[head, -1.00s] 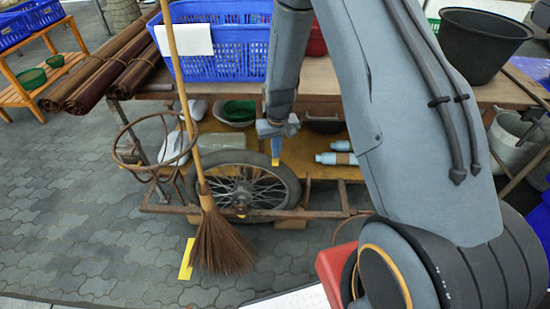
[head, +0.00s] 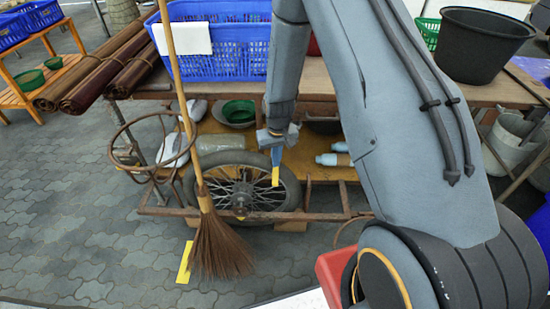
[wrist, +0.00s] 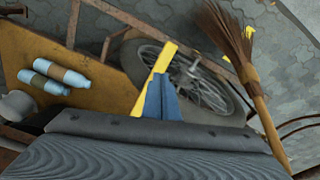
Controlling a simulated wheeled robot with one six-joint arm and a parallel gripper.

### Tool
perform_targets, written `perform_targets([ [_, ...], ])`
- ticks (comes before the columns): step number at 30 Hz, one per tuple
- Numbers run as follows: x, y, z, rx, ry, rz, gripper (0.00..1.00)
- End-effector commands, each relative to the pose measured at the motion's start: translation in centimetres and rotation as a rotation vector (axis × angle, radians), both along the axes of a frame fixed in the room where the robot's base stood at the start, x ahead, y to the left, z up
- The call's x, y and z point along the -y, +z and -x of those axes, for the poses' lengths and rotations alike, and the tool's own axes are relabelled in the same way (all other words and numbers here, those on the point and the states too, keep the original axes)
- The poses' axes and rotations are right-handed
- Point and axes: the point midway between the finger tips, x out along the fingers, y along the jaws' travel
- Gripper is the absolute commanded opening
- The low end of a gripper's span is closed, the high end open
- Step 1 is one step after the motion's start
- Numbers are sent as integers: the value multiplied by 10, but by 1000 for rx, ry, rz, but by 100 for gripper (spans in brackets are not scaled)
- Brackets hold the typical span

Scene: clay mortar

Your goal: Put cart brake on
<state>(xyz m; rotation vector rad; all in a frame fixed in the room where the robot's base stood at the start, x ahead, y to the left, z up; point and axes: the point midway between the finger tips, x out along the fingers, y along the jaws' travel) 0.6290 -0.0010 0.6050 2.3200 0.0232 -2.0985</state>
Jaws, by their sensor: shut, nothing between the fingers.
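The cart (head: 330,200) stands in front of me, with a spoked wheel (head: 225,195) under its tabletop. The wheel also shows in the wrist view (wrist: 205,90). A yellow bar (head: 276,177), which looks like the brake lever, stands in front of the right part of the wheel. In the wrist view the yellow bar (wrist: 165,58) runs slanted behind my fingers. My gripper (head: 277,160) has blue fingers, shut and empty, at the bar's upper part. In the wrist view the gripper (wrist: 162,85) overlaps the bar. I cannot tell whether they touch.
A straw broom (head: 215,245) leans in front of the wheel's left side. A rusty ring (head: 150,145) is at the cart's left. Blue-white bottles (head: 333,159) lie on the lower shelf. A blue basket (head: 225,50) and black bucket (head: 485,40) stand on top. Paving at lower left is open.

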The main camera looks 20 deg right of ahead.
Motion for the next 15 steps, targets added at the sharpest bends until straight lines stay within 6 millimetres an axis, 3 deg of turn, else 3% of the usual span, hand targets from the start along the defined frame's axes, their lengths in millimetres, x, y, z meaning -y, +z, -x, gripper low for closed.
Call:
perform_targets([
  [10,1,12,29,-2,0,0,0],
  [15,1,10,31,0,0,0,0],
])
